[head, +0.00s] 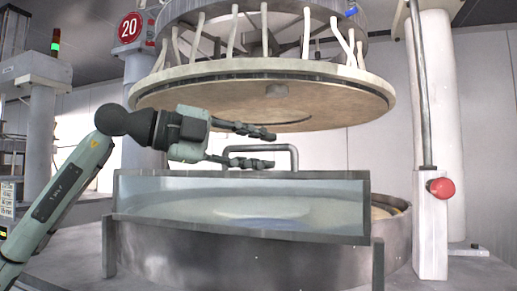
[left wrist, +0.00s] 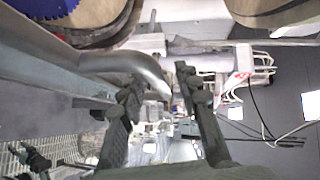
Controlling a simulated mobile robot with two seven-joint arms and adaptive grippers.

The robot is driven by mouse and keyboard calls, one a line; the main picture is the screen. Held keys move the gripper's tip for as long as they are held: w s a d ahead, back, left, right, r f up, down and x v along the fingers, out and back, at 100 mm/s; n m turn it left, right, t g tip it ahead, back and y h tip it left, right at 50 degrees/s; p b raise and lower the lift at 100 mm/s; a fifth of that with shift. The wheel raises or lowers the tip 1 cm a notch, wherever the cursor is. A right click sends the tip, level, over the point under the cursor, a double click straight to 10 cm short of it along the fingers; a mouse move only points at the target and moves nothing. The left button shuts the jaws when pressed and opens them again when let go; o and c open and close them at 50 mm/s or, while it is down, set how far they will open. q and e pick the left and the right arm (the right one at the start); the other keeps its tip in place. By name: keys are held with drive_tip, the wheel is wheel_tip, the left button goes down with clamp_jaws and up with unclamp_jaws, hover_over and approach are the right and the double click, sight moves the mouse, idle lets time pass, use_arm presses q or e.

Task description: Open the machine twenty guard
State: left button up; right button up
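The machine twenty guard (head: 160,195) is a clear panel in a grey metal frame, standing upright at the front of the round basin. Its grey bar handle (head: 293,158) rises from the top edge of the frame. My left gripper (head: 274,149) is open, with one finger above the handle's top bar and one below it in the head view. In the left wrist view, the curved handle (left wrist: 140,64) reaches in front of the open fingers (left wrist: 160,85). I cannot tell whether a finger touches it. My right gripper is not in view.
A large round upper platen (head: 270,90) hangs above the guard and my gripper. A red sign reading 20 (head: 130,27) is on the machine. A red button (head: 440,187) sits on a post at the right. The basin rim (head: 395,205) shows behind the guard.

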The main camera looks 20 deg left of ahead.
use_arm(q)
drive_tip(key=shift+s, duration=0.15)
drive_tip(key=shift+c, duration=0.3)
clamp_jaws()
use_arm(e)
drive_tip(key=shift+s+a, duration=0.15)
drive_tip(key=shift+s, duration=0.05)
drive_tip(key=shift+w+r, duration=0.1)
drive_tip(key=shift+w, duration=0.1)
